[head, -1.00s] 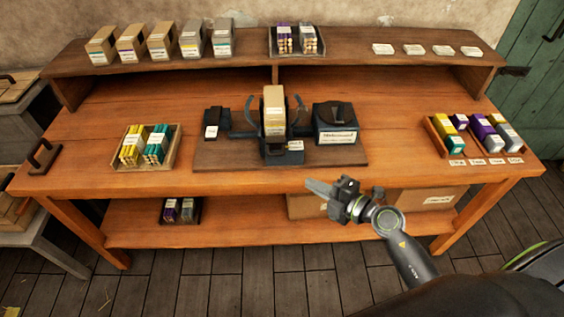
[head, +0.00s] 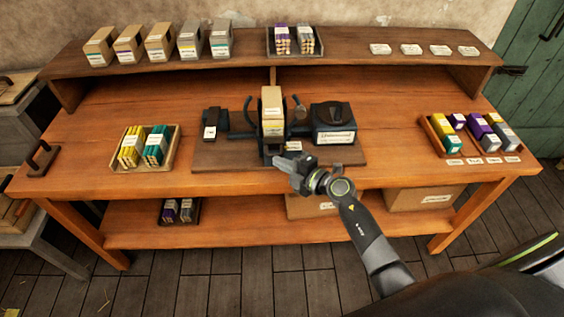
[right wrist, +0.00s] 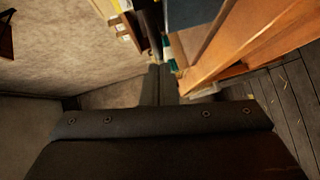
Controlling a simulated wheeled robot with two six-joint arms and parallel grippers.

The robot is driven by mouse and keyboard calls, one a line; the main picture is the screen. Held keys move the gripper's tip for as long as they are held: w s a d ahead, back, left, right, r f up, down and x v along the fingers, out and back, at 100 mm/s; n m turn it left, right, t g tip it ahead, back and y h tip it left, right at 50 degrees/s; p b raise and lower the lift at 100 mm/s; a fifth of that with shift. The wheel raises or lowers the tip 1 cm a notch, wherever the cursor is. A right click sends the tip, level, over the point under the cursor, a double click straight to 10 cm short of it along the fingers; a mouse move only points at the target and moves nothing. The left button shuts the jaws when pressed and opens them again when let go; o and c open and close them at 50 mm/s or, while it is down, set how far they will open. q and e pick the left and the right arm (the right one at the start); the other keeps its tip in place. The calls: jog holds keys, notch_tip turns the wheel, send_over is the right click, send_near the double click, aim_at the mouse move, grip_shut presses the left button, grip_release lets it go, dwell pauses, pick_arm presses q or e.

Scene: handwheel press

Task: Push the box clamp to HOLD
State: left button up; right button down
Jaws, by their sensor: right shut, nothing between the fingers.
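The press stands on a brown board (head: 215,156) in the middle of the bench. A pale box (head: 272,105) stands upright in its dark box clamp (head: 273,128), with curved dark arms at both sides. A small label at the clamp's front is too small to read. My right gripper (head: 284,166) is shut and empty, just in front of the clamp's base. I cannot tell whether it touches the clamp. In the right wrist view the shut fingers (right wrist: 158,85) point toward dark parts and the wooden bench edge. My left gripper is not in view.
A dark labelled unit (head: 333,122) stands right of the clamp and a small dark block (head: 211,124) left of it. A tray of yellow and green bundles (head: 170,160) is at left, a tray of coloured boxes (head: 430,140) at right. The bench between is clear.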

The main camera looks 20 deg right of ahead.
aim_at(275, 149)
jog(key=shift+w+d, duration=0.1)
jog(key=shift+w, duration=0.25)
jog(key=shift+w+d+r, duration=0.1)
jog(key=shift+w+d, duration=0.05)
jog(key=shift+w, duration=0.35)
jog(key=shift+w+d, duration=0.15)
jog(key=shift+w, duration=0.35)
